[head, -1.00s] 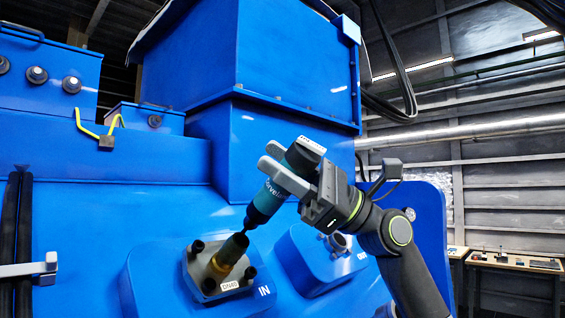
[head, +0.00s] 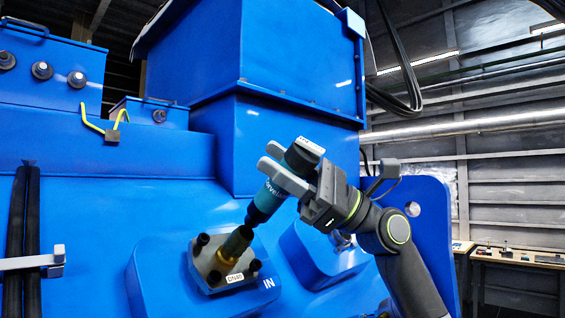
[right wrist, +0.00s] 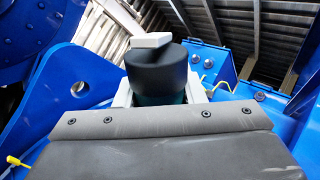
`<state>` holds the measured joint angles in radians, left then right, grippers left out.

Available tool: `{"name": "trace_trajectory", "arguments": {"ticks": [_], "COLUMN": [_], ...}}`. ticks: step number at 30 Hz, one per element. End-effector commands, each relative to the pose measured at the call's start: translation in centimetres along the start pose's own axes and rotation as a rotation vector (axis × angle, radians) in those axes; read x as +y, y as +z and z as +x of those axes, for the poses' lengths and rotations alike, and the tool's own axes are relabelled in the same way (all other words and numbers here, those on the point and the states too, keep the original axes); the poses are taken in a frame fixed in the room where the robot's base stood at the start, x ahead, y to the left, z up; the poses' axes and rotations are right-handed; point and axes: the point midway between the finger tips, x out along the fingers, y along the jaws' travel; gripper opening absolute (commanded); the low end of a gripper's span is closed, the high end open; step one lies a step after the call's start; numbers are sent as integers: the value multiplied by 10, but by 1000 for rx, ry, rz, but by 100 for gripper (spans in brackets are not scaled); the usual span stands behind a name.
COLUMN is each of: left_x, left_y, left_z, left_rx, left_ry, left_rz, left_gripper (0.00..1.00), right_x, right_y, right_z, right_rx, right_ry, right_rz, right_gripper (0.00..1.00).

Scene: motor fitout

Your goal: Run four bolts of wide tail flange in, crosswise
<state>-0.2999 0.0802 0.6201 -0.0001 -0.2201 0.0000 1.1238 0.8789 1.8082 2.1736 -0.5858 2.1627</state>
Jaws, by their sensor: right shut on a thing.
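The wide tail flange (head: 214,266) is a dark plate with a brass-coloured tail and a DN80 label, on a blue pad marked IN. Black bolt heads show at its upper left (head: 203,239), lower left (head: 214,277) and right (head: 255,265). The upper right corner is hidden behind the tail. My right gripper (head: 284,172) is shut on a teal and black driver (head: 271,194). The driver tilts down to the left. Its black nose is close to the tail's dark end in the picture; I cannot tell whether they touch. The driver's black back end shows in the right wrist view (right wrist: 157,72).
A second blue pad with a port (head: 342,240) lies behind my right arm. Black hoses (head: 22,220) hang in a grey bracket (head: 30,262) at the left. A yellow-green cable (head: 92,124) is above. Benches (head: 515,257) stand at the far right.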

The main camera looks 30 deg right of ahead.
Motion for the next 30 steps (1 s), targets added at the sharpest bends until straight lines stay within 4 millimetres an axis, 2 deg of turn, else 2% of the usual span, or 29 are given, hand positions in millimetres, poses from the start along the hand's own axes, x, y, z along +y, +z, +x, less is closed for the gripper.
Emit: {"name": "trace_trajectory", "arguments": {"ticks": [30], "left_x": [0], "left_y": [0], "left_z": [1], "left_rx": [0], "left_ry": [1], "left_rz": [0], "left_gripper": [93], "right_x": [0], "right_y": [-12], "right_z": [0], "right_rx": [0], "right_ry": [-1], "right_rz": [1], "right_gripper": [0]}}
